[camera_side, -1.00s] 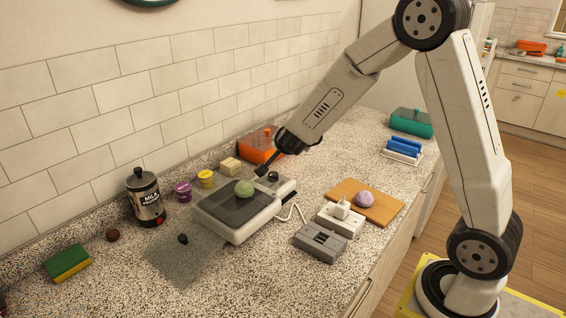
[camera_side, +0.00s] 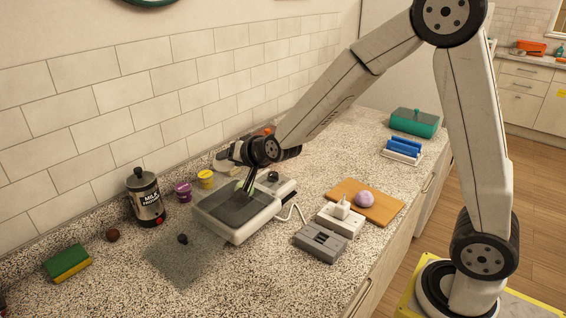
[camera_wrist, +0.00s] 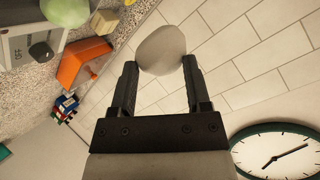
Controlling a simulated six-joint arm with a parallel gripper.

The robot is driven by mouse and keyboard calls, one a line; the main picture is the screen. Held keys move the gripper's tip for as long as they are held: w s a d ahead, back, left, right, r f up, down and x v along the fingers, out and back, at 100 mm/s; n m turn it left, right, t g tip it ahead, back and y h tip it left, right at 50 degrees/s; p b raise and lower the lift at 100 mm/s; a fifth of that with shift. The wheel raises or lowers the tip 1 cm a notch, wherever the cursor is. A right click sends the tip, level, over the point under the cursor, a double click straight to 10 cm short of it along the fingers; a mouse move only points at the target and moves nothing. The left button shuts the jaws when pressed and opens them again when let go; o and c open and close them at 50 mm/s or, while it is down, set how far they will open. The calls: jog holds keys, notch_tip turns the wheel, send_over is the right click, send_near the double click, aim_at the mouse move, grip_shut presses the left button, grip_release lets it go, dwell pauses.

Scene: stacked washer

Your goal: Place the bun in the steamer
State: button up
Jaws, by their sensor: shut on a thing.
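In the wrist view my gripper (camera_wrist: 160,66) is shut on a smooth, pale rounded thing (camera_wrist: 161,46), bun-like, held between the fingertips with the tiled wall behind. In the side view my gripper hangs over the back of a grey appliance with a dark flat top (camera_side: 220,207). The hand hides much there, and the held thing is hard to make out. A pale green round bun (camera_wrist: 66,10) rests by that appliance's knob in the wrist view. A lilac bun (camera_side: 364,199) sits on a wooden board (camera_side: 384,212). I cannot identify a steamer for certain.
A milk frother (camera_side: 146,196), purple and yellow pots (camera_side: 205,179) line the wall. An orange container (camera_wrist: 82,62) stands behind the appliance. A grey box (camera_side: 320,243) and white socket block (camera_side: 340,222) are in front.

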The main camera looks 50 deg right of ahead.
jog(key=shift+s+a+n+y, duration=0.1)
jog(key=shift+a+n+y, duration=0.2)
jog(key=shift+a, duration=0.3)
jog(key=shift+f, duration=4)
jog(key=shift+f, duration=0.2)
jog(key=shift+f, duration=0.3)
